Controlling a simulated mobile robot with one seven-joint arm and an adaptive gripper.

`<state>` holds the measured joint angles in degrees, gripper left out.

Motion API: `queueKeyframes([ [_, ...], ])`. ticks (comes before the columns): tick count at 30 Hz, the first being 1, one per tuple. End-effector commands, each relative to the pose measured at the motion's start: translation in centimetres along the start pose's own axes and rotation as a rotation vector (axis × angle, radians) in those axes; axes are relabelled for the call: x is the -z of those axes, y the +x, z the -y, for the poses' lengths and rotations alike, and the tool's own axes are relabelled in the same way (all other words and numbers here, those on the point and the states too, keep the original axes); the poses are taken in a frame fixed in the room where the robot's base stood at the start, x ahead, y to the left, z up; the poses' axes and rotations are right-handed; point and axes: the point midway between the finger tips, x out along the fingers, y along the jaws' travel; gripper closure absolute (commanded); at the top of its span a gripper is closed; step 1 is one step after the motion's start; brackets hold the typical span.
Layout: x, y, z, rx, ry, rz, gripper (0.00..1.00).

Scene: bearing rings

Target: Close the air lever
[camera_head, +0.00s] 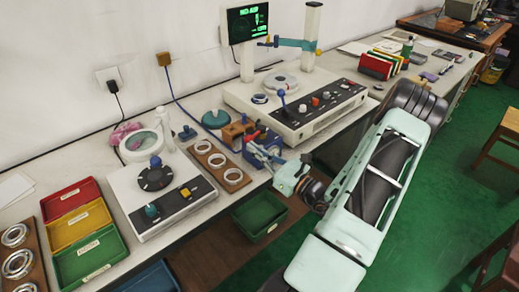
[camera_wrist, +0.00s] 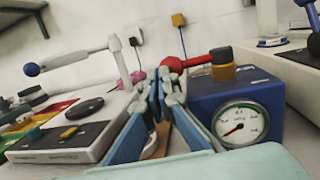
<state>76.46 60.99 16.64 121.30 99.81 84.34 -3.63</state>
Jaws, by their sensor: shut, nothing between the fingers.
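The air lever (camera_wrist: 195,61) is a red handle with a round red knob at its left end, on a dark and brass pivot on top of a blue box (camera_wrist: 205,97). It points left, roughly level, in the wrist view. The box has a round white gauge (camera_wrist: 240,123) whose needle points lower left. My gripper (camera_wrist: 165,84) is shut and empty, with its fingertips just below the red knob; I cannot tell whether they touch it. In the head view my gripper (camera_head: 264,157) is at the box by the bench's front edge and partly hides it.
A white device with a black dial (camera_head: 155,178) stands left, and a larger console with a blue-knobbed lever (camera_head: 281,98) stands behind. A wooden ring holder (camera_head: 217,162) lies close to the left of my gripper. A green bin (camera_head: 259,215) is below the bench edge.

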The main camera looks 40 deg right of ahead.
Motion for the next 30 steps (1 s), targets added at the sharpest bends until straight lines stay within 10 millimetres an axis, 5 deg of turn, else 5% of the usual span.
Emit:
queueKeyframes([
  [30, 0.2, 1.6, -0.7, 0.000, -0.001, 0.001, 1.00],
])
